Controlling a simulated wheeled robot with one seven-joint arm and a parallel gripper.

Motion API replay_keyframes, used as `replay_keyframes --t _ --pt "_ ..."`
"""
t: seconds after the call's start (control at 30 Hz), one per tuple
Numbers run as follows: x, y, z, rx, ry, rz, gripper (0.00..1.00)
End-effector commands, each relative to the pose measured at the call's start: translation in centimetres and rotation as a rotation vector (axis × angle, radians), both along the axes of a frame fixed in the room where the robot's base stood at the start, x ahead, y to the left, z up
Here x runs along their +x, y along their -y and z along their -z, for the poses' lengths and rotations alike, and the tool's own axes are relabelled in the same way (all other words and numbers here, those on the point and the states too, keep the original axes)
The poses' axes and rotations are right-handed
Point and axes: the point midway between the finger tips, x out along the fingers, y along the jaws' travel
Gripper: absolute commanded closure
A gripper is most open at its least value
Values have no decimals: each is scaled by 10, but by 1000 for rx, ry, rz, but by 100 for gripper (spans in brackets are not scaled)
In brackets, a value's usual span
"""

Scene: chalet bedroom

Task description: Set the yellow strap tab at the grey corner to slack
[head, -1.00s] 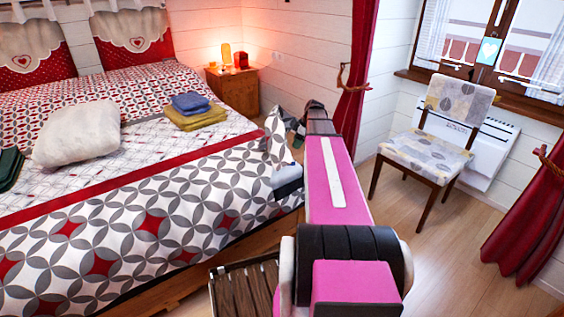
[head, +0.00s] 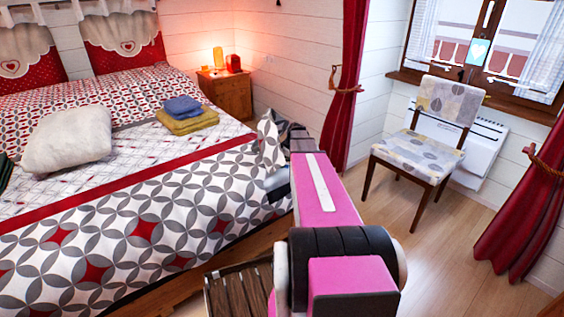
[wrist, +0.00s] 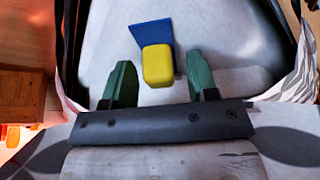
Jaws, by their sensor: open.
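The yellow tab (wrist: 158,65) is a small rounded block on a blue strap (wrist: 152,32), in the middle of the wrist view. Both lie against a pale grey-white surface (wrist: 105,25), which seems to be the grey corner. My gripper (wrist: 159,62) is open, with one green finger on each side of the tab. A gap shows between each finger and the tab. I cannot tell how near the tab is in depth. In the head view my arm hides the tab, the strap and most of the gripper.
The bed (head: 140,235) with patterned bedding fills the left, with a white pillow (head: 68,140) and folded towels (head: 186,122). A nightstand (head: 228,93) with a lamp stands behind. A chair (head: 420,150) is at the right by the window. Wooden floor (head: 450,265) is clear in front.

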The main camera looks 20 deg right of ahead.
Motion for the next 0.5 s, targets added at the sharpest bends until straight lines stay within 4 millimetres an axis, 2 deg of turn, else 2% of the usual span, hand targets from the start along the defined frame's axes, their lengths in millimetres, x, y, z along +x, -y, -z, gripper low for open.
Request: replay_keyframes --t 0.1,0.13,0.27,0.3,0.5 --pt "0 0 0 0 0 0 47" --pt "0 0 0 0 0 0 53" --pt "0 0 0 0 0 0 96" --pt "0 0 0 0 0 0 100" --pt "3 -6 0 0 0 -1 100"
